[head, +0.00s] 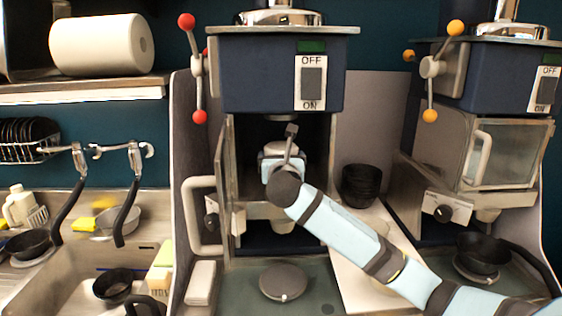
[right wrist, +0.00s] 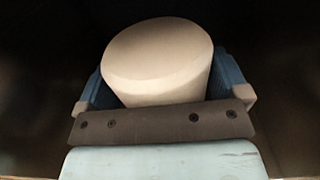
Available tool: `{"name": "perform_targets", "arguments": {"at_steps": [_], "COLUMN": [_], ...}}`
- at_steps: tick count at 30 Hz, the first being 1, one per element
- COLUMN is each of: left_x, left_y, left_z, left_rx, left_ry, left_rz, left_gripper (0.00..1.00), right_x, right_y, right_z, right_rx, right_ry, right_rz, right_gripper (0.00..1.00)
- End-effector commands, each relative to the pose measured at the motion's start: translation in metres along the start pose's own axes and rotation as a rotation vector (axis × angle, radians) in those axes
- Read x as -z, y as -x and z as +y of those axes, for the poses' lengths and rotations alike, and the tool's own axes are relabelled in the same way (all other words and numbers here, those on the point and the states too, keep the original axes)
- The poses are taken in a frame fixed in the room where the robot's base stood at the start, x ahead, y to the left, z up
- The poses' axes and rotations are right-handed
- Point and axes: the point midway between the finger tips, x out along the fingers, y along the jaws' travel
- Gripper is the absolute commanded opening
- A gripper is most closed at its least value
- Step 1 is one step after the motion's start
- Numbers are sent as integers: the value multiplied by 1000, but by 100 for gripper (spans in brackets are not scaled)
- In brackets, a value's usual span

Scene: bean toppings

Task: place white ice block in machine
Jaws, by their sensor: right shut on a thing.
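The white ice block (right wrist: 160,60) is a pale, round-topped cylinder. In the right wrist view it stands between the two blue fingers of my right gripper (right wrist: 163,88), which is shut on it. In the head view my right gripper (head: 281,152) reaches into the open chamber of the middle machine (head: 275,75), under its dark blue top. My wrist mostly hides the block there. The machine's door (head: 222,180) stands open on the left side. Its switch (head: 311,82) is marked OFF and ON. My left gripper does not show.
A second machine (head: 482,85) with yellow-knobbed lever stands at the right, door closed. Black bowls (head: 360,186) are stacked right of the chamber. A grey round plate (head: 284,281) lies below. A sink (head: 70,275) with pans is at the left.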

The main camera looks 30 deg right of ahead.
Motion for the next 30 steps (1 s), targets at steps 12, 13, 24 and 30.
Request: {"name": "perform_targets", "arguments": {"at_steps": [12, 13, 24, 30], "left_x": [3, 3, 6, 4], "left_y": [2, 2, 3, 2], "left_z": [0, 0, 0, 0], "left_rx": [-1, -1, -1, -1], "left_ry": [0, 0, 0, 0], "left_rz": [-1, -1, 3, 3], "left_gripper": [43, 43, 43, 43], "right_x": [13, 13, 17, 15], "right_y": [-21, -21, -21, -16], "right_z": [-1, -1, 0, 0], "right_rx": [0, 0, 1, -2], "right_ry": [-1, -1, 0, 0], "right_rz": [-3, -3, 0, -1], "right_gripper": [39, 39, 100, 100]}}
